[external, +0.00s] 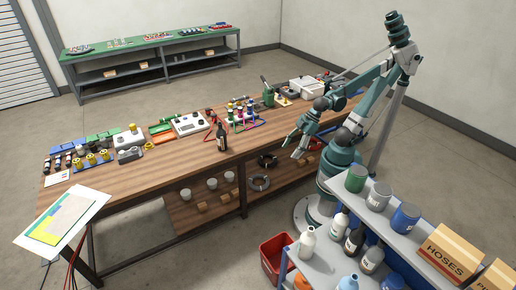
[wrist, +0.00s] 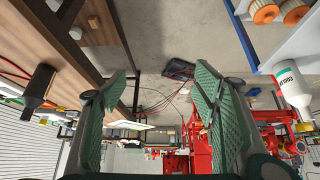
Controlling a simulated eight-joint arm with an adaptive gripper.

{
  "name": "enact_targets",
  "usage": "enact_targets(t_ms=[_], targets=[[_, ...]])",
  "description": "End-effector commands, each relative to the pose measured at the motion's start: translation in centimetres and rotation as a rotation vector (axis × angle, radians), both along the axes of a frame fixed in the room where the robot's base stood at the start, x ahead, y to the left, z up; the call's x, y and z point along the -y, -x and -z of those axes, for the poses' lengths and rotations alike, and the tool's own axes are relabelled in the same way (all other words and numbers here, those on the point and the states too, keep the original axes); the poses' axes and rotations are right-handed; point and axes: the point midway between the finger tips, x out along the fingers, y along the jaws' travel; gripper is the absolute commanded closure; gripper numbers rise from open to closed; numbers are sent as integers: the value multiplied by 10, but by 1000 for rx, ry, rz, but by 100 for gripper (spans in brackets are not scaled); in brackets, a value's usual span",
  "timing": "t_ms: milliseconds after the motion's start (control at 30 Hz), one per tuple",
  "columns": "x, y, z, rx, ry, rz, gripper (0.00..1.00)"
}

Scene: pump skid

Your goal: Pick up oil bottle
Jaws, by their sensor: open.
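A dark bottle with a pale label (external: 221,140) stands upright near the front edge of the wooden bench (external: 150,185). A dark bottle also shows at the left of the wrist view (wrist: 38,86), beside the bench edge in that picture. Another dark bottle (external: 354,240) stands on the grey shelf at the lower right; I cannot read either dark bottle's label. My gripper (external: 292,146) is open and empty, over the bench's front edge, to the right of the bench bottle and apart from it. Its green pads show in the wrist view (wrist: 162,82) with nothing between them.
The bench carries trays, jars, a white instrument (external: 188,124) and red hoses around the bottle. The grey shelf holds cans, several bottles and a hoses box (external: 448,252). A white bottle (wrist: 292,86) shows right in the wrist view. A red bin (external: 277,257) stands on the floor.

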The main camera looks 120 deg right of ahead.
Motion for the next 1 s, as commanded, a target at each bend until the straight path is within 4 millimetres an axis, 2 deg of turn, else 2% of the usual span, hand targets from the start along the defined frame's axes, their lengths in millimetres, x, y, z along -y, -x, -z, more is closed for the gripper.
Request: enact_targets(t_ms=[100, 400, 767, 1000], targets=[[16, -18, -11, -10, -2, 39, 40], [62, -60, -29, -35, -9, 138, 40], [125, -107, -41, -65, -18, 255, 40], [172, -136, -43, -84, -27, 335, 40]])
